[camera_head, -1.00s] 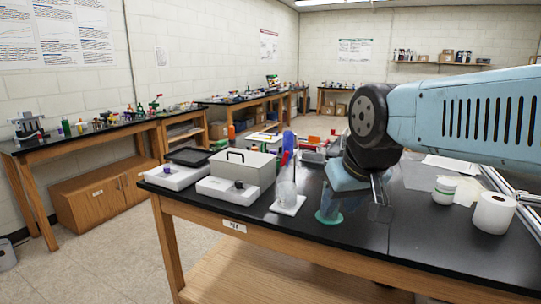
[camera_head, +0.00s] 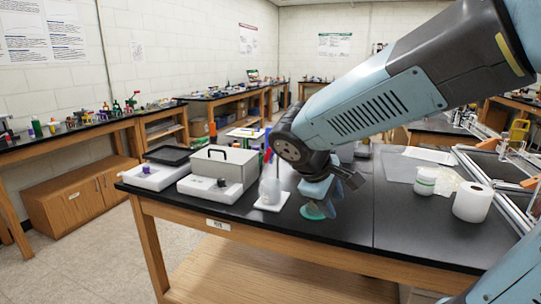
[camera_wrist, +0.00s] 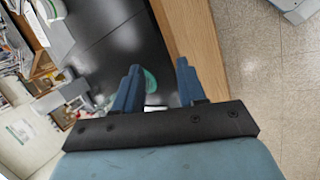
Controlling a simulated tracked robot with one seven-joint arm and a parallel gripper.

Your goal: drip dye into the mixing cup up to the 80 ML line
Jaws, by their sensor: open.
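A clear vessel (camera_head: 269,192), perhaps the mixing cup, stands upright on a white square plate near the table's front edge. I cannot read any line or fill level on it. A green round-based item (camera_head: 312,212) stands to its right, mostly hidden by my gripper (camera_head: 332,195). In the wrist view the green item (camera_wrist: 151,80) shows beside and partly behind the left finger. My gripper (camera_wrist: 158,88) is open, with two blue fingers apart and nothing seen held between them. I cannot pick out the dye for certain.
A grey box with a handle (camera_head: 222,165) and white devices stand at left on the black table (camera_head: 350,225). A white paper roll (camera_head: 472,203) and a lidded jar (camera_head: 425,181) stand at right, near metal rails (camera_head: 492,180).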

